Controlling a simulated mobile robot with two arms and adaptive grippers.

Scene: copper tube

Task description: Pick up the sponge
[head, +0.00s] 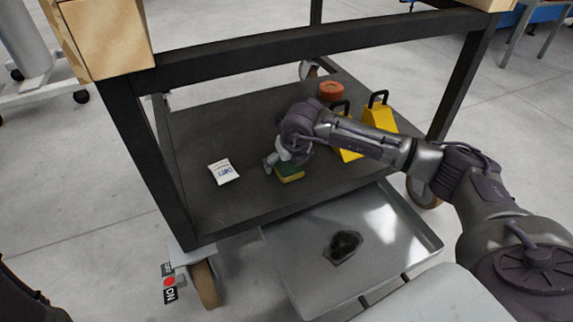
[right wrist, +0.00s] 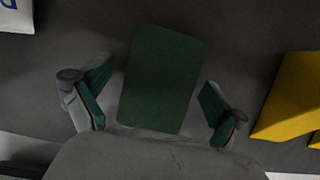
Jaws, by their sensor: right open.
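The sponge (head: 290,174), green on top and yellow below, lies flat on the dark lower shelf of the cart. My right gripper (head: 280,164) is open just above and behind it in the head view, partly covering it. In the right wrist view the sponge (right wrist: 162,75) shows its green face, and the fingers of my right gripper (right wrist: 155,100) stand apart on either side of its near part. Gaps show between the fingers and the sponge. My left gripper is not in view.
A white packet (head: 223,172) lies on the shelf (head: 215,130) to the left. Yellow blocks with black handles (head: 380,115) and an orange round item (head: 331,91) stand behind my right arm. A grey tray (head: 300,270) with a dark lump is in front. Cart posts frame the shelf.

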